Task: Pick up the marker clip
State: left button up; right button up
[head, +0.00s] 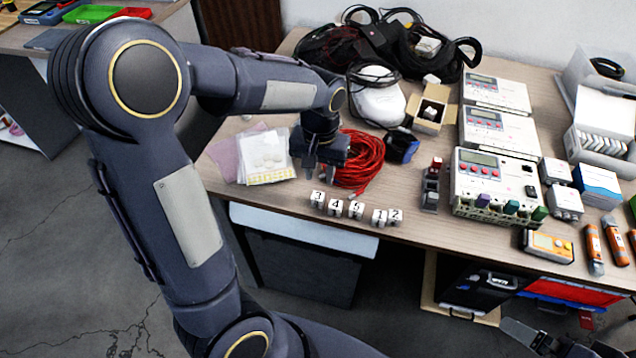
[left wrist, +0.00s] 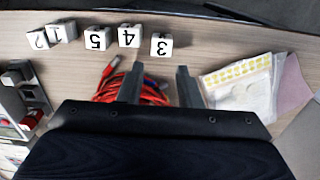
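No single thing is plainly the marker clip. Small white number blocks (head: 335,207) marked with black digits stand in a row near the table's front edge; they also show at the top of the left wrist view (left wrist: 129,37). Small coloured clips (head: 511,207) sit along the front of a white meter box. My left gripper (head: 320,172) points down behind the number blocks, beside the red cable coil. In the left wrist view its two fingers (left wrist: 158,85) are apart with nothing between them. My right gripper (head: 553,340) shows partly at the bottom right, its fingers apart and empty.
A red cable coil (head: 362,162) lies right of my left gripper, and clear bags (head: 265,157) lie left of it. White meter boxes (head: 497,132) stand at the right, with an orange meter (head: 547,245) in front. The table (head: 285,198) has bare room by its front edge.

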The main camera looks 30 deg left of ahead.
aim_at(318, 196)
pick_arm(q)
jog(key=f, duration=0.2)
jog(key=f+b, duration=0.1)
jog(key=f, duration=0.4)
jog(key=shift+s+f, duration=0.3)
jog(key=shift+f, duration=0.1)
jog(key=shift+c, duration=0.4)
jog(key=c, duration=0.5)
